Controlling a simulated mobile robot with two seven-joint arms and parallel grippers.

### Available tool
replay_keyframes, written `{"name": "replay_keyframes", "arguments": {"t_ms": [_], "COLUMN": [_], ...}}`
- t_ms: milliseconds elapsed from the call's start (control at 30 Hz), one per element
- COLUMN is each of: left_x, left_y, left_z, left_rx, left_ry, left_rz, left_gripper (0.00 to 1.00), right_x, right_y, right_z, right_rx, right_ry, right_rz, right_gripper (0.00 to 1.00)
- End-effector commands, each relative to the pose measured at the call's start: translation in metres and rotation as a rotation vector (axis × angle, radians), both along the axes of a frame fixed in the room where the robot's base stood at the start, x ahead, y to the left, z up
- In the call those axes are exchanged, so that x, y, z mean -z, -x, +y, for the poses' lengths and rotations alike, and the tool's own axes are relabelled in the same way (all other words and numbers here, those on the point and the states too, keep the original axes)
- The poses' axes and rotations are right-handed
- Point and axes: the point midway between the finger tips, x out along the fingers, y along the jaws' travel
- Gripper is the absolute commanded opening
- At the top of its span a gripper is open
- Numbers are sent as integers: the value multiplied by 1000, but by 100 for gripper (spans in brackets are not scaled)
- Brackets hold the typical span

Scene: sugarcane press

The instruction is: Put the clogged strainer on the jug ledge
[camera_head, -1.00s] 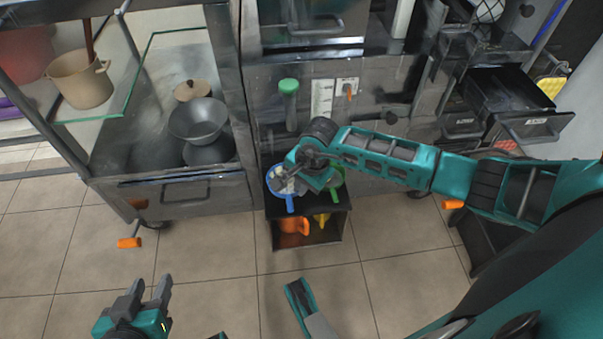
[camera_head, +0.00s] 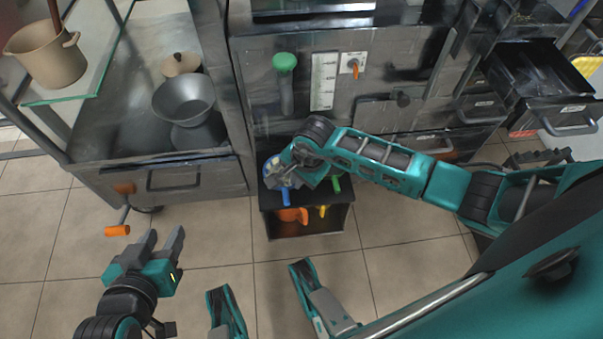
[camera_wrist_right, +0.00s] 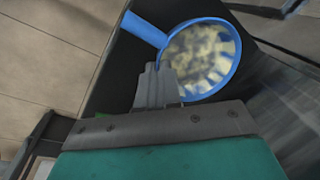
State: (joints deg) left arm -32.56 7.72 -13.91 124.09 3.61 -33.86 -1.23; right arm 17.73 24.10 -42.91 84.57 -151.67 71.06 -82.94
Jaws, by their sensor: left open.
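The clogged strainer shows in the right wrist view as a blue ring (camera_wrist_right: 236,62) full of pale yellow pulp, with a blue handle. In the head view its blue handle (camera_head: 286,197) sticks out over the front of a small black stand (camera_head: 262,207); my right gripper (camera_head: 281,178) covers part of it. In the wrist view my right fingers (camera_wrist_right: 158,84) overlap the strainer's near rim beside the handle; whether they grip it is unclear. My left gripper (camera_head: 162,245) is open and empty above the floor. I cannot make out a jug ledge.
A green handle (camera_head: 336,184) shows beside the right gripper on the stand. Orange (camera_head: 292,215) and yellow (camera_head: 322,211) items sit on its lower shelf. A metal cart with a grey bowl (camera_head: 184,99) stands left. A drawer (camera_head: 540,90) is open at right. Floor in front is clear.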

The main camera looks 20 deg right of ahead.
Motion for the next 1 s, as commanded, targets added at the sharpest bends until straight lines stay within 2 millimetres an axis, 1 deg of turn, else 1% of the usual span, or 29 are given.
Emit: {"name": "replay_keyframes", "arguments": {"t_ms": [167,300,333,567,767,867,967,1000], "left_x": [1,6,4,5,5,3,-2,-5], "left_y": [0,0,0,0,0,0,0,0], "left_z": [2,3,3,3,4,4,4,5], "left_rx": [-3,-4,-5,-5,-5,-6,-7,-8], "left_ry": [-3,-5,-5,-7,-7,-8,-7,-7], "left_rz": [1,4,5,8,8,8,4,3], "left_gripper": [43,43,43,43,43,43,43,43], "right_x": [-1,4,2,2,2,-1,-13,-20], "right_y": [0,-1,-1,0,0,0,1,1], "right_z": [0,-1,0,0,0,0,-2,-3], "right_rx": [0,0,1,0,0,1,-1,0], "right_ry": [0,0,0,1,0,0,0,1], "right_rz": [-1,-1,-1,0,0,0,-4,-4], "right_gripper": [0,0,7,29,29,29,29,29]}}
